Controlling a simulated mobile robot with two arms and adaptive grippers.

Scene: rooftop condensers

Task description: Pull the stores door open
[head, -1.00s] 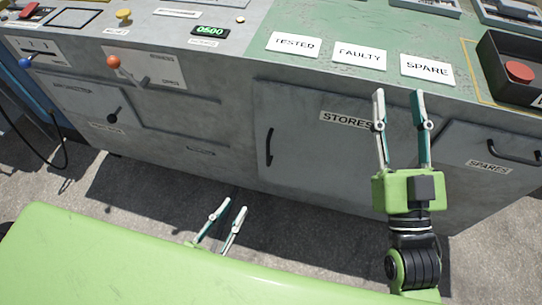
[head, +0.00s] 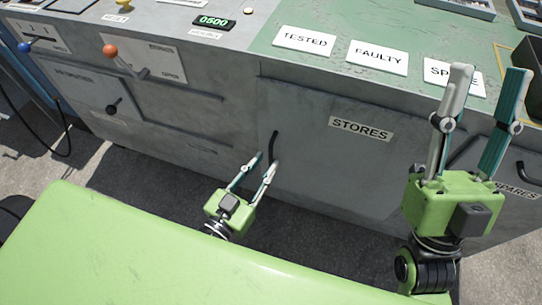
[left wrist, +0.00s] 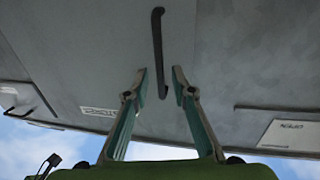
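The stores door (head: 340,165) is a grey panel with a white STORES label (head: 361,129), and it looks shut. Its black vertical bar handle (head: 273,146) is on the door's left side. My left gripper (head: 264,165) is open just below the handle in the head view. In the left wrist view the handle (left wrist: 158,50) hangs down to between the open fingertips (left wrist: 159,82), with its lower end near them. I cannot tell whether they touch it. My right gripper (head: 484,95) is open and empty, raised in front of the cabinet's right part.
The cabinet top carries TESTED (head: 305,40), FAULTY (head: 377,57) and SPARE cards. The spares drawer (head: 510,165) is at the right, behind my right gripper. An orange-knobbed lever (head: 110,51) and panels are at the left. Concrete floor (head: 130,170) lies before the cabinet.

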